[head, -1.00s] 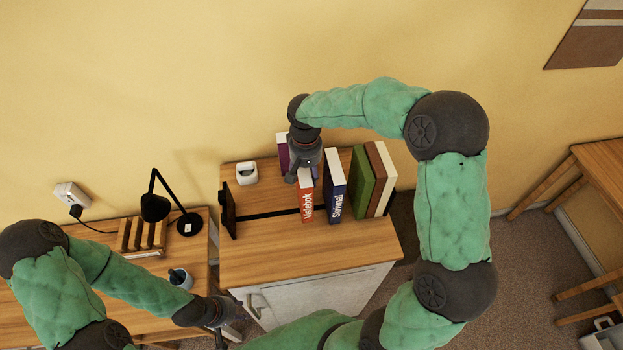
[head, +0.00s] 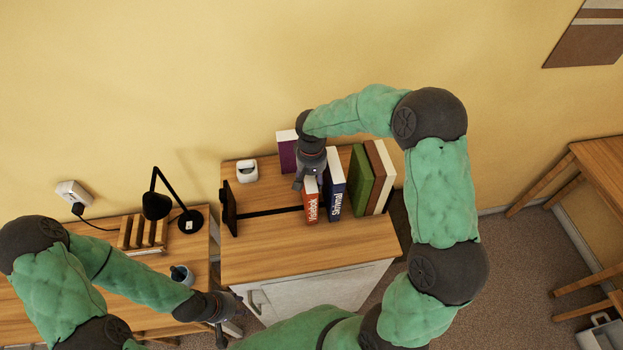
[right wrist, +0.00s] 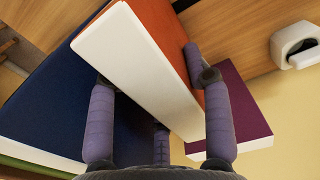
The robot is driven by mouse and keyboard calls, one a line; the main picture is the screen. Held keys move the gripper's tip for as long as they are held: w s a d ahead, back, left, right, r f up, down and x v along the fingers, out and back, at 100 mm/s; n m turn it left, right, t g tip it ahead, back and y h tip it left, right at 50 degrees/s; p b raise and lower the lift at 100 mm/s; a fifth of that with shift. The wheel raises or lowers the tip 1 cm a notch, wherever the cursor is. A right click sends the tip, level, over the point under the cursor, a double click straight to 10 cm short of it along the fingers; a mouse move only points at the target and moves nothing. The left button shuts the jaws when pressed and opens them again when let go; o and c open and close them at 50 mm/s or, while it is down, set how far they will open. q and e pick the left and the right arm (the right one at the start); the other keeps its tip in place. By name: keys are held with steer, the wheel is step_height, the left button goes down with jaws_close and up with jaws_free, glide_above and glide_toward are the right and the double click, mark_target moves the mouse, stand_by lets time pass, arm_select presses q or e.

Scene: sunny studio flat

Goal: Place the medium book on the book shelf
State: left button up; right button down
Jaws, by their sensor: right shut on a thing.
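An orange-red book (head: 311,207) with white lettering stands upright on the cabinet top, between a purple book (head: 287,152) and a dark blue book (head: 335,190). I cannot tell from its size alone whether it is the medium book. My right gripper (head: 300,184) is shut on the orange book from above and behind. In the right wrist view the orange book (right wrist: 165,25) and its white page edge lie between the two fingers (right wrist: 160,115). A black book shelf (head: 229,210) with a long rail holds the row. My left gripper (head: 228,312) is low at the left; its fingers are unclear.
Green (head: 361,180), brown (head: 378,175) and cream (head: 386,178) books stand at the row's right end. A white object (head: 247,171) sits at the back left of the cabinet. The cabinet's front top (head: 300,250) is clear. A black lamp (head: 156,205) stands on the left desk.

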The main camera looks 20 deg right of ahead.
steer(key=c, duration=0.5)
jaws_free()
steer(key=shift+c, duration=0.2)
steer(key=shift+w+r, duration=0.1)
steer(key=shift+r, duration=0.2)
step_height(320, 180, up, 12)
steer(key=shift+f+b, duration=0.2)
steer(key=shift+b, duration=0.55)
